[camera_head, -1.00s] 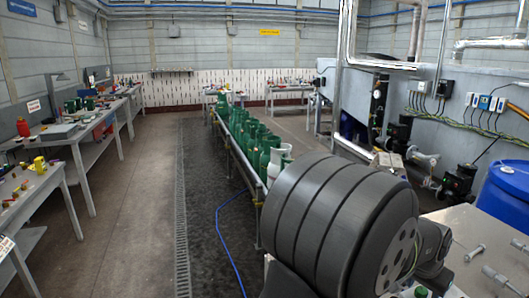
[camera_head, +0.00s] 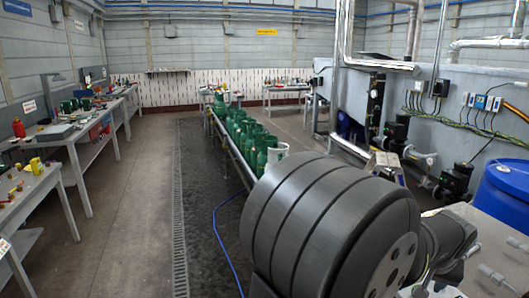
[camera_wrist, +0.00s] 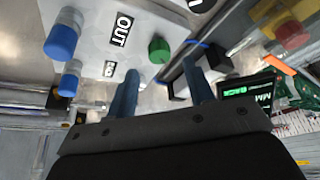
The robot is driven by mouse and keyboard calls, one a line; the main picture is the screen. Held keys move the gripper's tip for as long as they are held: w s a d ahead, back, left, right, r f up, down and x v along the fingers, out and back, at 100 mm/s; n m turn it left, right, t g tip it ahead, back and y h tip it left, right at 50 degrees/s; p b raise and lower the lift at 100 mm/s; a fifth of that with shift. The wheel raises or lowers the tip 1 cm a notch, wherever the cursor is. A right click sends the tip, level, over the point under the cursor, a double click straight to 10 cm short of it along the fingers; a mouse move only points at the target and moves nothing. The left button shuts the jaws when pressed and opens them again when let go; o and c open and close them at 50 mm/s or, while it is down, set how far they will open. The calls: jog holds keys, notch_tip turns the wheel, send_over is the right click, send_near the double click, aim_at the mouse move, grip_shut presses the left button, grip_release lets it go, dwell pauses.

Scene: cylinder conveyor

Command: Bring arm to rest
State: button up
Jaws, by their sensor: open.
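My gripper (camera_wrist: 161,82) shows in the wrist view, with its two bluish fingers apart and nothing between them. I cannot tell the distance from the fingers to the panel. In the head view my large dark arm link fills the lower right; my gripper cannot be made out there.
A blue drum (camera_head: 505,190) stands at right. Workbenches (camera_head: 72,135) run along the left. The floor (camera_head: 130,200) between is clear. A blue hose (camera_head: 222,240) lies by the conveyor.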

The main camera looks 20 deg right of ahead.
jog(key=v, duration=1.3)
jog(key=shift+r, duration=0.25)
jog(key=shift+s, duration=0.1)
grip_shut()
dwell(1.0)
